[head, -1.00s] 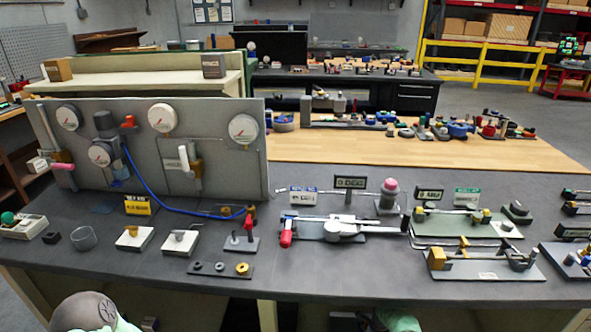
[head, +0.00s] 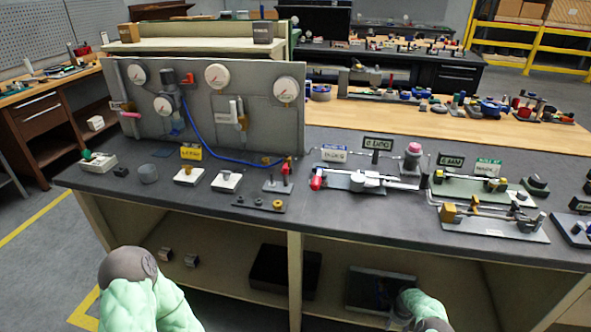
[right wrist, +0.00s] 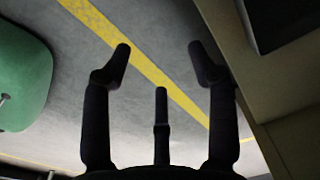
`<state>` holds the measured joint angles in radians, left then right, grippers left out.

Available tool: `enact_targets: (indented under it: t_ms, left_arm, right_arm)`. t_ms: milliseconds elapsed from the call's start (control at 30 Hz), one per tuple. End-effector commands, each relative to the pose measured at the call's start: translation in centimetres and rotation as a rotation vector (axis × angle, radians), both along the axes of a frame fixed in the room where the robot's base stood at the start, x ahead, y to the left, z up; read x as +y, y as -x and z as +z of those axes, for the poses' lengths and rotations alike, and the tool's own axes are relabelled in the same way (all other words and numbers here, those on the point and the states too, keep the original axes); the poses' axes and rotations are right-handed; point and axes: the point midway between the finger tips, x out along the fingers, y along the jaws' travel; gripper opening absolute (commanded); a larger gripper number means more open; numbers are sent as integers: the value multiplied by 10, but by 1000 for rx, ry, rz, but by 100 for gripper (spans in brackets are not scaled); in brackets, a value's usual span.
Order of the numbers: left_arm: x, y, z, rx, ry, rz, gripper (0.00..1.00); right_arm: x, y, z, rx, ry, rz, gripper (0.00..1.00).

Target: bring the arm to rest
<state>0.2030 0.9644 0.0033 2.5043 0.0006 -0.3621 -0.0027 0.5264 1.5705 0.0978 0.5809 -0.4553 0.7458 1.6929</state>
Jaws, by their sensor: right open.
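My right gripper (right wrist: 160,65) is open and empty in the right wrist view, with its dark fingers spread apart over the grey floor and a yellow line. A beige bench panel stands close on the right of its fingers. In the head view parts of my two arms (head: 150,300) (head: 420,312) show at the bottom edge, low in front of the bench. Neither gripper shows in the head view. The dark workbench top (head: 120,185) carries a grey gauge panel (head: 260,125) and several valve fixtures, and neither arm is on it.
The bench's lower shelf holds a black bin (head: 283,270), a dark tray (head: 375,290) and small metal blocks (head: 192,261). A wooden-top table (head: 350,115) stands behind. Open floor with yellow lines (head: 40,215) lies to the left.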

Motion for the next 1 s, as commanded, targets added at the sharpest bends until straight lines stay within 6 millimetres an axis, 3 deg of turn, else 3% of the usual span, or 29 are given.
enact_targets:
  t_ms: [367,567,767,1000]
  left_arm:
    - [0,-1,6,-3,-1,1,67]
    - [0,-1,10,-3,-1,1,67]
    - [0,-1,17,-3,-1,1,67]
    - [0,-1,26,-3,-1,1,67]
  right_arm:
    - [41,1,8,-26,-54,175,59]
    - [76,9,16,-49,-98,321,59]
    - [133,31,36,-95,-158,552,59]
    - [206,83,74,-166,-218,861,59]
